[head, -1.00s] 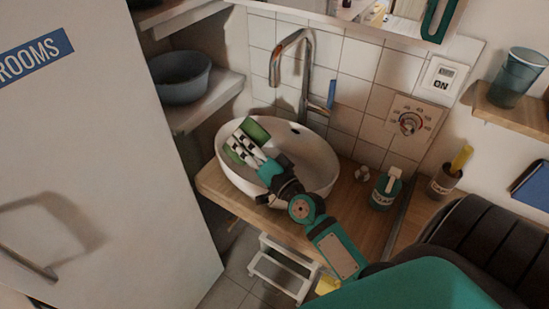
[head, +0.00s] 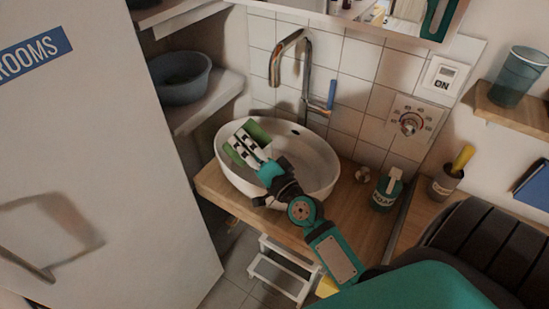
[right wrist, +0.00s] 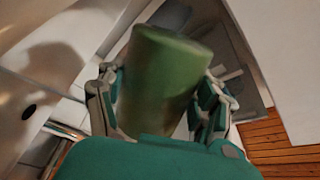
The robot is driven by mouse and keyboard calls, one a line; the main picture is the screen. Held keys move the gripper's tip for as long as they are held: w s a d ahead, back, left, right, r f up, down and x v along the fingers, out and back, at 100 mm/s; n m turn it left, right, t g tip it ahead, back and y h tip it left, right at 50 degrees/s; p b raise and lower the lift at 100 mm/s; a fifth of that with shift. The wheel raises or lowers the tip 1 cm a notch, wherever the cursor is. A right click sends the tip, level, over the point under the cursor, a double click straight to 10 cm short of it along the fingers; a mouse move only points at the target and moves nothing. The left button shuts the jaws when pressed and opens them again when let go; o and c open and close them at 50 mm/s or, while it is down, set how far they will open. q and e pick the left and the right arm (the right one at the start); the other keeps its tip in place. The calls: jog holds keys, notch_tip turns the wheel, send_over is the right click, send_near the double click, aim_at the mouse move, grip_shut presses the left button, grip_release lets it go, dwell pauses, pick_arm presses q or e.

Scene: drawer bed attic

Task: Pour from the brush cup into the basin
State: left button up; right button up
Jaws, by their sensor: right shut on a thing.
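The green brush cup (head: 259,131) is held by my right gripper (head: 246,147) over the white oval basin (head: 318,168). In the right wrist view the cup (right wrist: 163,78) sits between both fingers, which are shut on its sides. The cup is tilted in the head view, partly covered by the fingers. Its opening and contents are hidden, and nothing is seen coming out of it. My left gripper is not in view.
A chrome tap (head: 305,75) stands behind the basin. A teal soap bottle (head: 386,188) and a dark cup with a yellow item (head: 445,183) stand to the right. A large white door (head: 110,170) fills the left. Bare wooden counter (head: 335,215) lies in front.

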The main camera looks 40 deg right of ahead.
jog(key=shift+d+f+m+b, duration=0.15)
jog(key=shift+f+m+b, duration=0.15)
jog(key=shift+m, duration=0.7)
dwell(0.5)
jog(key=shift+d+r+m+h+p, duration=0.3)
jog(key=shift+d+r+m+p, duration=0.35)
jog(key=shift+m, duration=0.25)
dwell(0.5)
jog(key=shift+d+f+m+b, duration=0.35)
jog(key=shift+f+m, duration=0.1)
jog(key=shift+m, duration=0.55)
dwell(0.3)
jog(key=shift+r+m, duration=0.2)
jog(key=shift+m, duration=0.2)
